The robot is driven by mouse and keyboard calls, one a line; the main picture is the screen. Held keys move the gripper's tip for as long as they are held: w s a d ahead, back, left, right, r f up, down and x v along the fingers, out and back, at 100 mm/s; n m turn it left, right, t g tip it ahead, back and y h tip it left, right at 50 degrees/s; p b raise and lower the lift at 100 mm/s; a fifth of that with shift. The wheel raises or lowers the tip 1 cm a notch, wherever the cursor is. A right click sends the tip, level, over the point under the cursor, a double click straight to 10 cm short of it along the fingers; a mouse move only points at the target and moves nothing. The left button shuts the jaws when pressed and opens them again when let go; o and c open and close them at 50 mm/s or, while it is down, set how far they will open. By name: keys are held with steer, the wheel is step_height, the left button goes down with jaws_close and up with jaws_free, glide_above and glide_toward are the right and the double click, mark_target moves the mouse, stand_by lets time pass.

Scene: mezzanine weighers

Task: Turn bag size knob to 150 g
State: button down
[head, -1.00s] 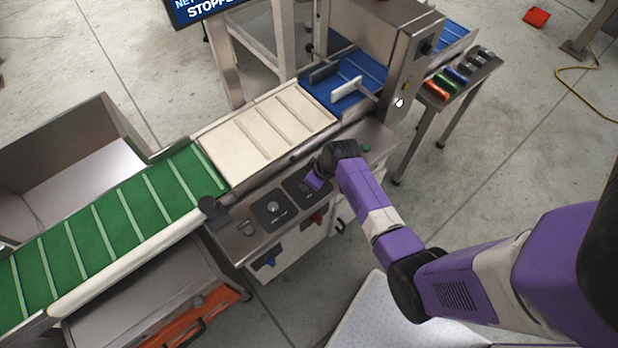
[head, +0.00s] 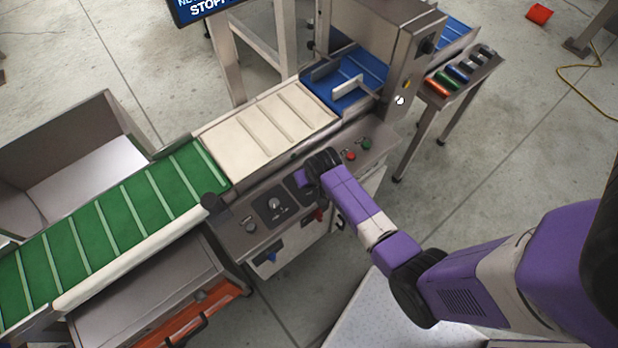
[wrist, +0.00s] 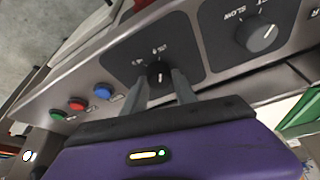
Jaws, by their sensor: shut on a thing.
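The bag size knob (wrist: 159,72) is a small dark knob on a dark panel plate, seen between my fingers in the wrist view. My gripper (wrist: 159,84) is shut on it, one finger at each side. Small white markings sit above the knob, too small to read; I cannot tell which one its pointer faces. In the head view my gripper (head: 302,182) is over the right-hand dark plate of the control panel, and my wrist hides the knob.
A second knob (wrist: 262,33), marked SLOW, is close by; it also shows in the head view (head: 274,204). Green (wrist: 57,115), red (wrist: 77,104) and blue (wrist: 103,91) buttons line the panel. The conveyor (head: 265,130) runs behind it. A screen (head: 200,8) reads STOPPED.

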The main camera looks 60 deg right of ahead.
stand_by(0.3)
steer(key=c, duration=1)
jaws_free()
steer(key=v, duration=0.7)
steer(key=shift+r+b, duration=0.3)
steer(key=shift+r, duration=0.1)
